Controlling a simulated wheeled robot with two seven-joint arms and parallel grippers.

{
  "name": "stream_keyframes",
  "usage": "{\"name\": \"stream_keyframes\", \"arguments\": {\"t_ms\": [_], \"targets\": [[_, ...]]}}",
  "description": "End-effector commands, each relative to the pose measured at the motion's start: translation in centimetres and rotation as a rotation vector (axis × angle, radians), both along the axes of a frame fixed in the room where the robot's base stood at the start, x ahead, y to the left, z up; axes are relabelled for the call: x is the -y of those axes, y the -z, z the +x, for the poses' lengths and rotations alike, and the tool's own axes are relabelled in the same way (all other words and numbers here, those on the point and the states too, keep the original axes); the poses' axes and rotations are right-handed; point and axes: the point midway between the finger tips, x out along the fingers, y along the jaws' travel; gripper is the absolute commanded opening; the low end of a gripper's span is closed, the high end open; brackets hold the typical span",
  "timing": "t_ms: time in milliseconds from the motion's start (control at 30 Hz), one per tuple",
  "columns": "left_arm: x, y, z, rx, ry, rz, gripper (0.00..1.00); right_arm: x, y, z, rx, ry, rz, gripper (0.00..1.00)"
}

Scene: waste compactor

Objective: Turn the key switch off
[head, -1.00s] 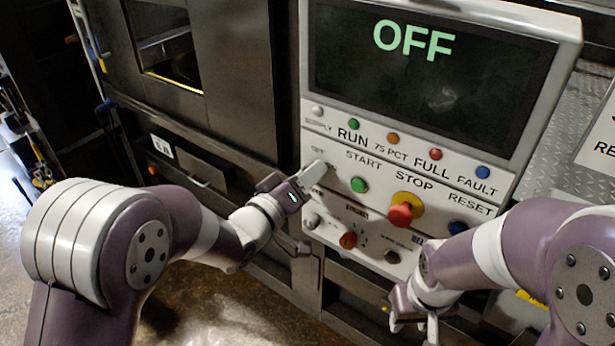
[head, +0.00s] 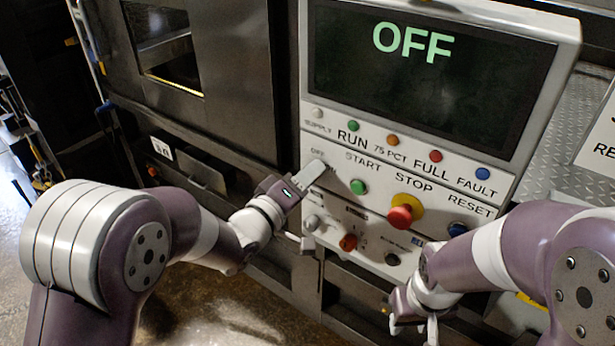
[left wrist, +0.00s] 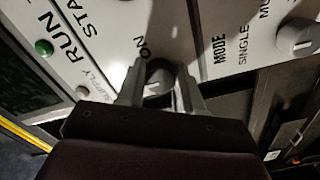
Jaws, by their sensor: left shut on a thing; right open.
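The key switch (left wrist: 158,80) is a round grey knob on the white control panel, with an ON label beside it in the left wrist view. My left gripper (left wrist: 160,72) is shut on it, with one finger on each side. In the head view my left gripper (head: 312,174) is at the panel's left edge, its fingers hiding the switch; an OFF label shows just above. The display (head: 430,80) reads OFF in green letters. My right gripper (head: 412,322) is open and empty, low in front of the panel.
On the panel are a green start button (head: 358,187), a red stop button (head: 402,214) on a yellow collar, a blue reset button (head: 457,229) and a red knob (head: 348,242). A mode knob (left wrist: 298,40) lies beside the switch. Dark cabinets stand at left.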

Motion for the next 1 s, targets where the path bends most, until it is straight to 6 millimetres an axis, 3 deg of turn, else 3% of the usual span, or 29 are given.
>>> {"name": "stream_keyframes", "arguments": {"t_ms": [33, 67, 100, 133, 533, 800, 1000], "targets": [[0.0, -0.3, 0.1, 0.006, -0.001, -0.003, 0.05, 0.0, 0.0, 0.0, 0.000, 0.000, 0.000, 0.43], [0.0, -0.3, 0.1, 0.006, -0.001, -0.003, 0.42, 0.0, 0.0, 0.0, 0.000, 0.000, 0.000, 0.43], [0.0, -0.2, 0.1, 0.006, -0.001, -0.003, 0.55, 0.0, 0.0, 0.0, 0.000, 0.000, 0.000, 0.43], [0.0, -0.2, 0.1, 0.005, -0.001, -0.002, 0.61, 0.0, 0.0, 0.0, 0.000, 0.000, 0.000, 0.43], [-0.7, 0.1, -0.8, 0.003, -0.002, -0.001, 0.61, 0.0, 0.7, 0.0, 0.000, 0.000, 0.000, 0.43], [-4.5, 0.4, -6.1, 0.006, -0.004, 0.000, 0.61, 0.0, 3.3, 0.0, 0.000, 0.000, 0.000, 0.43], [-7.0, 0.0, -9.3, 0.003, -0.004, -0.001, 0.61, 0.0, 3.6, 0.0, 0.000, 0.000, 0.000, 0.43]]}}
